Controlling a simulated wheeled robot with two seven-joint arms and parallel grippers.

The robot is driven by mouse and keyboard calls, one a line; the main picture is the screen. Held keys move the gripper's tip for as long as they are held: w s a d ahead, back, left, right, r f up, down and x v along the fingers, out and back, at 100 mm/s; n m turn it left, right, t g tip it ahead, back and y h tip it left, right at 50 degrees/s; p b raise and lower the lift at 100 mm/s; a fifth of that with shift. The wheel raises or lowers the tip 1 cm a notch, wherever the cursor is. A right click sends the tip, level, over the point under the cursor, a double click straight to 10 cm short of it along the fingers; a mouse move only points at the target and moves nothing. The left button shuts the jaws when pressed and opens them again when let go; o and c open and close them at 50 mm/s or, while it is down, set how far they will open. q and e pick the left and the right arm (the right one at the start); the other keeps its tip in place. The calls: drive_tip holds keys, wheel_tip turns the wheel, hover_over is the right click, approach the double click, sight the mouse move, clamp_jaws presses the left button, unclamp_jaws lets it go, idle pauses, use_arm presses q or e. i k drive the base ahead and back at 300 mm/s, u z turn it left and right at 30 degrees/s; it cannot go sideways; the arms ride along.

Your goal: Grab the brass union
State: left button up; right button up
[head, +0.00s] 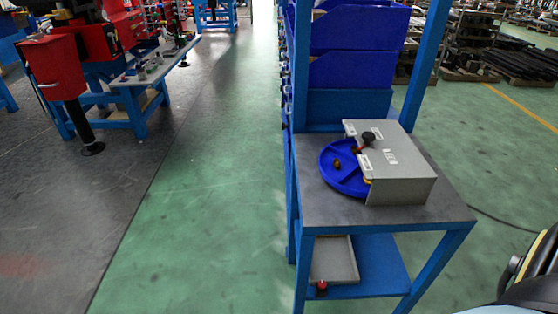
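A small brass-coloured piece (337,164), which looks like the brass union, lies in a round blue tray (335,187) on the grey top of a blue-framed stand. It is too small to make out its shape. Another small brownish piece (355,150) shows at the tray's right side, by a grey box. A yellowish bit (367,181) peeks out at the box's edge. The box hides the tray's right part. Neither of my grippers is in view.
The grey box (405,185) with a black knob (368,138) stands on the stand top (320,207). Blue bins (350,70) rise behind, between blue posts. A lower shelf holds a grey tray (346,262) and a red knob (321,286). Green floor (215,200) is clear at left.

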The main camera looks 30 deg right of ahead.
sight(337, 163)
drive_tip(key=u, duration=0.15)
drive_tip(key=i, duration=2.85)
drive_tip(key=z, duration=3.15)
drive_tip(key=i, duration=0.45)
